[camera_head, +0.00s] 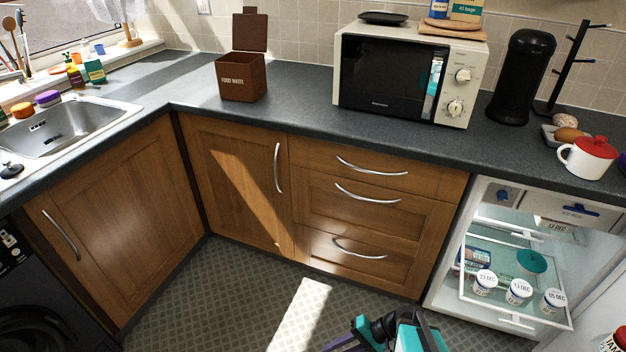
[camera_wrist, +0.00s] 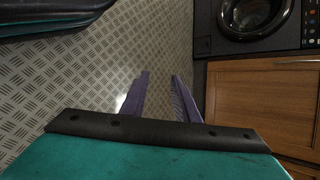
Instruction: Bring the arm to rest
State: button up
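My gripper (camera_wrist: 160,78) shows in the wrist view as two purple fingers, set apart with bare floor between them. It is open and holds nothing. In the head view my arm is a teal and black shape at the bottom edge, low in front of the cabinets. Only a little purple of the gripper shows there, and its fingertips are out of frame. In the wrist view the fingers point over the patterned floor (camera_wrist: 165,35), with a wooden cabinet door (camera_wrist: 262,105) to their right. They touch nothing that I can see.
The fridge (camera_head: 520,255) at the right stands open, with several dated pots on its shelf. A dark washing machine (camera_head: 45,300) is at the left. Wooden drawers (camera_head: 370,215) stand behind my arm. The counter holds a microwave (camera_head: 405,75) and a brown food waste bin (camera_head: 242,78). Floor (camera_head: 250,280) is clear.

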jog(key=s+a+n+g+h+p, duration=0.1)
jog(key=s+n+g+h+p, duration=0.15)
jog(key=s, duration=0.45)
jog(key=s+d+f+h+p, duration=0.1)
jog(key=s+d+h, duration=0.1)
jog(key=d+h, duration=0.2)
jog(key=s+d+f+n+g+h+p, duration=0.1)
jog(key=s+d+f+h, duration=0.1)
jog(key=d, duration=0.5)
jog(key=shift+s+h, duration=0.8)
jog(key=shift+h, duration=0.05)
jog(key=shift+d+g, duration=0.1)
jog(key=shift+g, duration=0.15)
